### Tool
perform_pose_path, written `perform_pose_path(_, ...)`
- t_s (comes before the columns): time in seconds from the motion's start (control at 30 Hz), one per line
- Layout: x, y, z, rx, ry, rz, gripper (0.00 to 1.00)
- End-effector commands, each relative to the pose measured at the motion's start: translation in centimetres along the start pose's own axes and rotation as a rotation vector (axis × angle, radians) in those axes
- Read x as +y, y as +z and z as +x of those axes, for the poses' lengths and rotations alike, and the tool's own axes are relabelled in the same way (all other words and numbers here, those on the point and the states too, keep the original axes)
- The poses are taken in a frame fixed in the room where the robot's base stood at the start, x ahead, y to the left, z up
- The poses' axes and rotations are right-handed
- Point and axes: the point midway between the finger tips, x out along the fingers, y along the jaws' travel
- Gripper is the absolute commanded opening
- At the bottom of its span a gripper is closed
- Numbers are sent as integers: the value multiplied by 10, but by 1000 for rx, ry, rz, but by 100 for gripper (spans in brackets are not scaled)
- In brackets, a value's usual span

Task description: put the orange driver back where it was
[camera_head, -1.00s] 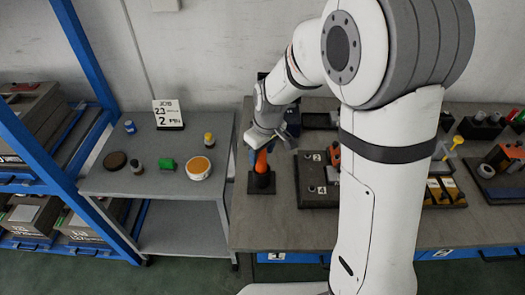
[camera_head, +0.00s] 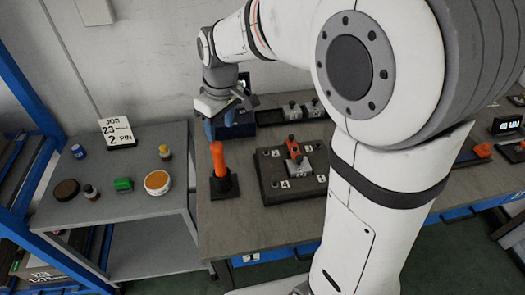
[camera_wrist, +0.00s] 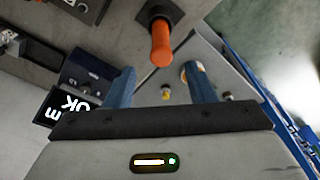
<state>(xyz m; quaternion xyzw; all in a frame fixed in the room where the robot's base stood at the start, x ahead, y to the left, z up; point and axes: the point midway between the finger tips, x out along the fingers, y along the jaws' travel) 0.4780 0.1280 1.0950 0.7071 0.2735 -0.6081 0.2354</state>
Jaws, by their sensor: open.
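The orange driver (camera_head: 218,158) stands upright in a small black holder (camera_head: 224,186) near the left end of the workbench. My gripper (camera_head: 221,124) is open, with its two blue fingers close above and behind the driver's top. In the wrist view the driver (camera_wrist: 161,45) lies just beyond the fingertips, about midway between them, with nothing held. The black holder (camera_wrist: 156,10) shows at the top edge of that view. The driver's lower end is hidden in the holder.
A dark fixture plate (camera_head: 275,192) with an orange-topped block lies right of the holder. A dark blue box (camera_head: 236,130) stands behind my gripper. The grey side table (camera_head: 120,205) at left holds small jars, a green block and the job sign (camera_head: 115,131).

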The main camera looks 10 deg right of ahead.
Motion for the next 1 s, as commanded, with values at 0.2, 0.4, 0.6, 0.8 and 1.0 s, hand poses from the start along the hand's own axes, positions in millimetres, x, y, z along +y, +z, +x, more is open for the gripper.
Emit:
perform_pose_path(0.2, 3, 66, -25, 29, 49, 207, 50)
perform_pose_path(0.4, -7, 152, -36, 67, 108, 496, 50)
perform_pose_path(0.6, -20, 203, -32, 96, 145, 680, 50)
perform_pose_path(0.8, -23, 216, -30, 103, 153, 730, 50)
perform_pose_path(1.0, -23, 215, -30, 102, 153, 727, 50)
